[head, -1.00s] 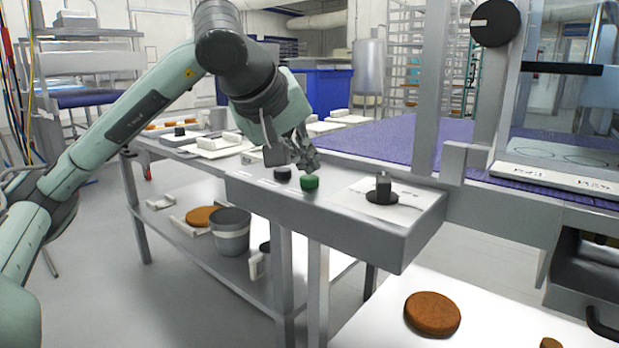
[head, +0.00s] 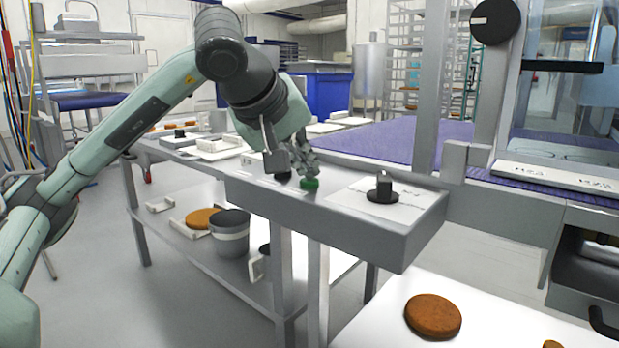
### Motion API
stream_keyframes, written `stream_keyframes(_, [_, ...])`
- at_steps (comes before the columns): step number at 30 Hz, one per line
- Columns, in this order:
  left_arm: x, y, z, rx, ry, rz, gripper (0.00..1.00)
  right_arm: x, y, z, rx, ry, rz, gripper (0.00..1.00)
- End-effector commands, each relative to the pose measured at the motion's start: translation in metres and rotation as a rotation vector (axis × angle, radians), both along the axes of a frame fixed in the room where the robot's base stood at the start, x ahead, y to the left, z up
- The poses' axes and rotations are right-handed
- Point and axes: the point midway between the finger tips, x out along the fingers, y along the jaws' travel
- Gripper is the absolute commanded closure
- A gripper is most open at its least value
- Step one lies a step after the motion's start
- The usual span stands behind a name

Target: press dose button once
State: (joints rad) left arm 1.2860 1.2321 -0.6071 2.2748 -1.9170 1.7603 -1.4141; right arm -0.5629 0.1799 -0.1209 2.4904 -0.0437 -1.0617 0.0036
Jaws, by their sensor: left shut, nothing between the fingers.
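A green button (head: 310,184) stands on the top of a grey control panel (head: 260,188). A dark button (head: 283,177) is just left of it, mostly hidden by my gripper. Which of the two is the dose button I cannot read from the labels. My left gripper (head: 308,172) is shut and empty. Its fingertips point down right at the green button's top and cover part of it; whether they touch I cannot tell. My right gripper is not in view.
A black knob with an upright post (head: 383,190) sits on a white label at the panel's right. A brown round (head: 433,316) lies on the white table in front. A grey bucket (head: 230,238) stands on the lower shelf. A purple belt (head: 385,140) runs behind.

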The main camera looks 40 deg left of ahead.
Motion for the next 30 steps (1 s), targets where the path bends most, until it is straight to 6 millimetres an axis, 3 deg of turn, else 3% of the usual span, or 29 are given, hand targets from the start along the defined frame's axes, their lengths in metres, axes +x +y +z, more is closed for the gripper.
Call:
stream_keyframes(11, [0.0,0.0,-0.002,0.0,0.003,-0.001,1.0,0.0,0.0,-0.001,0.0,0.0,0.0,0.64])
stream_keyframes(22, [0.0,0.0,0.017,0.0,0.003,-0.001,1.0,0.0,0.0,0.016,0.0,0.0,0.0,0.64])
stream_keyframes(30, [0.0,0.0,0.018,0.001,0.001,-0.001,1.0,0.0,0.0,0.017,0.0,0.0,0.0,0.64])
